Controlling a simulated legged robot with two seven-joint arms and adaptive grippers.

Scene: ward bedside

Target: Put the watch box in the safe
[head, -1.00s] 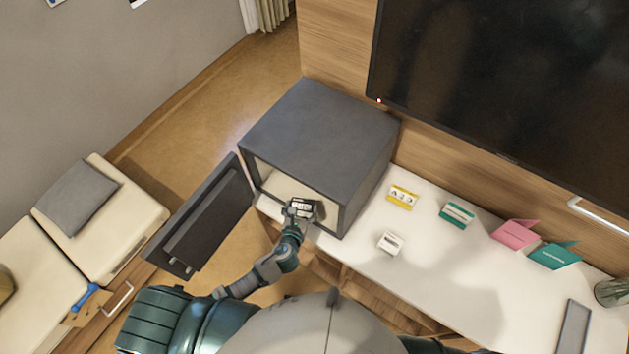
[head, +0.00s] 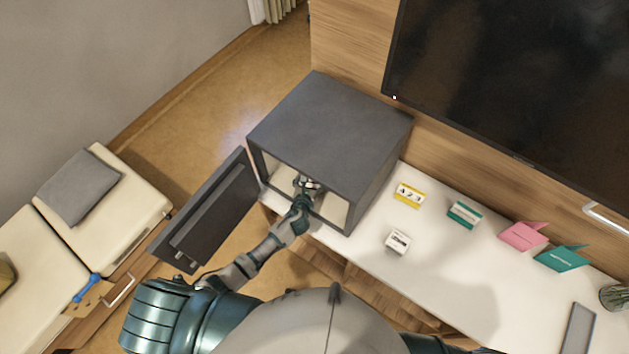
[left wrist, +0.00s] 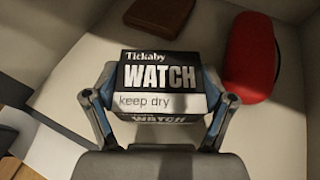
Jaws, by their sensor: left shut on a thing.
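The safe (head: 330,125) is a dark grey box on the white counter, with its door (head: 208,215) swung open to the left. My left gripper (head: 306,184) reaches into the safe's opening. In the left wrist view my left gripper (left wrist: 160,105) is shut on the watch box (left wrist: 160,82), a black and white box marked "Tickaby WATCH keep dry". The box is between the two fingers, over the safe's pale floor (left wrist: 75,85). I cannot tell whether it touches the floor. In the head view the box is mostly hidden by the gripper. My right gripper is not in view.
Inside the safe, a brown item (left wrist: 158,16) and a red case (left wrist: 250,57) lie beyond the watch box. On the counter (head: 450,270) stand a yellow box (head: 409,195), a green box (head: 464,214), a white box (head: 398,242) and pink (head: 523,236) and green cards (head: 562,258).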

